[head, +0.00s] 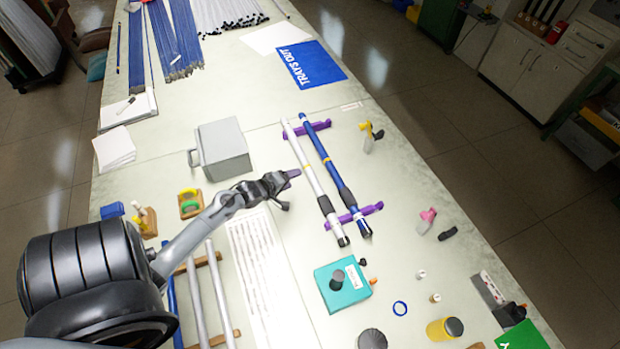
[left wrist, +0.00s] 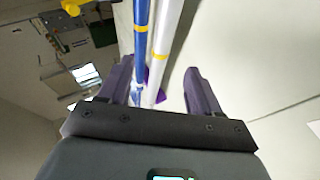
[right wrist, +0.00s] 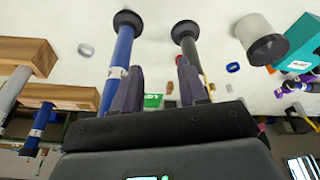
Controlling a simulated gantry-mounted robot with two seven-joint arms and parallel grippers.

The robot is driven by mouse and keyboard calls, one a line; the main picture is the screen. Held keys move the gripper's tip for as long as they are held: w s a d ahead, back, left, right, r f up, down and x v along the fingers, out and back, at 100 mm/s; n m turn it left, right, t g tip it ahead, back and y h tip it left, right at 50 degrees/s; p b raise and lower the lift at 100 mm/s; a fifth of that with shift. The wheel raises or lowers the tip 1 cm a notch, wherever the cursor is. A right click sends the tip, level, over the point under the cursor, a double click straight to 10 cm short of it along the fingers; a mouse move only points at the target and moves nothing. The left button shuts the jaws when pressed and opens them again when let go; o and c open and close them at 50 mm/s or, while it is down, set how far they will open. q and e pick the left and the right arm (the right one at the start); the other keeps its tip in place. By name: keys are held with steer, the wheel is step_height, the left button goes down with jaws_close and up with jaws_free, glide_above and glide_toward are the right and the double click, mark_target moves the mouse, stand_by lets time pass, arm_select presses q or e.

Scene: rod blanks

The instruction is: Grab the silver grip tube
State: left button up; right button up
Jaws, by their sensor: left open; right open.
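The silver grip tube (head: 312,180), pale silver-white with a yellow band and a dark grip near its lower end, lies across two purple holders (head: 360,215). A blue tube (head: 330,165) with a dark grip lies beside it on the right. My left gripper (head: 289,189) is open and empty, just left of the silver tube. In the left wrist view, the silver tube (left wrist: 163,50) and blue tube (left wrist: 141,40) show between its open fingers, beyond the tips. My right gripper (right wrist: 158,82) is open and empty; it is not visible in the head view.
A grey box (head: 220,148) stands behind my left arm. A wooden rack (head: 200,262) with blue and silver tubes lies at the lower left. A blue sheet (head: 315,66) lies farther back.

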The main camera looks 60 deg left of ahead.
mark_target(306, 171)
arm_select(q)
steer(key=x, duration=0.2)
steer(key=a+b+x, duration=0.1)
steer(key=x, duration=0.2)
steer(key=shift+f, duration=0.15)
steer(key=shift+b+x, duration=0.6)
steer(key=shift+x, duration=2.35)
steer(key=c, duration=1.2)
steer(key=shift+o, duration=0.2)
